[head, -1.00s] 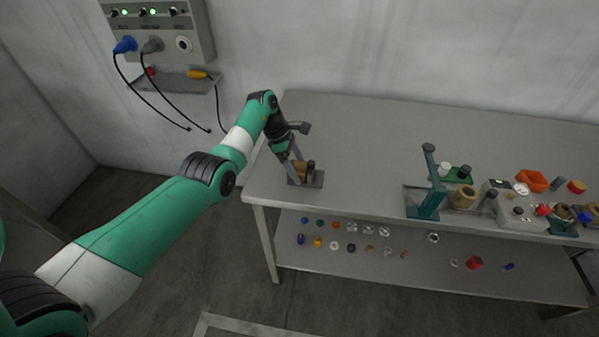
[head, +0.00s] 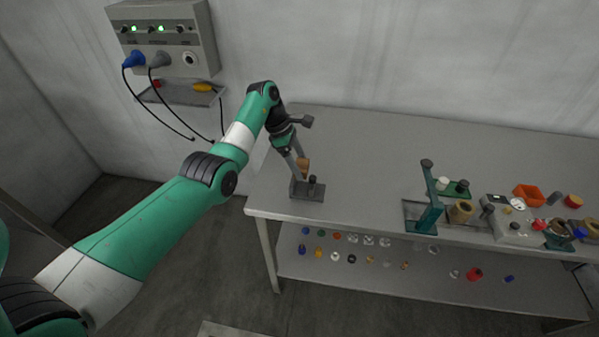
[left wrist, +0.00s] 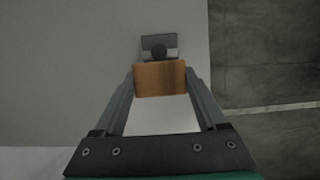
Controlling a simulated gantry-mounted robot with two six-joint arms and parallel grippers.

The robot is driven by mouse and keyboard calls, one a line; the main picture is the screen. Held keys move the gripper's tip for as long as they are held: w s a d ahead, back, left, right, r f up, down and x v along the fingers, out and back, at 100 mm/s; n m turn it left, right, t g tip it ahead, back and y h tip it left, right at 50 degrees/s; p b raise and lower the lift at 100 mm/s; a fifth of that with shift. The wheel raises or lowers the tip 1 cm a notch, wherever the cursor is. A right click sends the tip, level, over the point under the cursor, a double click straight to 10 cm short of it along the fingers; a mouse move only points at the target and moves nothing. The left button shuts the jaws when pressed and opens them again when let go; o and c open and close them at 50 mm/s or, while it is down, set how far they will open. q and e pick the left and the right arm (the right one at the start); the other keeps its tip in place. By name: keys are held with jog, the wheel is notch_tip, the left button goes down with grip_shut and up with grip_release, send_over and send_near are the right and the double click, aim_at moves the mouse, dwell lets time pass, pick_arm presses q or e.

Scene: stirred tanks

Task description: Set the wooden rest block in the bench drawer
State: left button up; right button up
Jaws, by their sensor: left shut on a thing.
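The wooden rest block (head: 303,165) is brown and sits between the fingertips of my left gripper (head: 299,163), which is shut on it. It is held above a small dark grey base plate (head: 306,190) with a black knob at the left end of the bench. In the left wrist view the block (left wrist: 160,78) spans both fingers, and the plate (left wrist: 160,42) shows just beyond it. The bench drawer cannot be made out in these views. My right gripper is not in view.
The bench top (head: 370,150) is clear between the plate and a teal stand (head: 429,200). Several parts crowd its right side, including an orange tray (head: 528,194). A lower shelf (head: 380,283) holds several small parts. A wall panel (head: 163,45) with cables hangs at upper left.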

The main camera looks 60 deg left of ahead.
pick_arm(q)
jog(key=shift+r, duration=1.25)
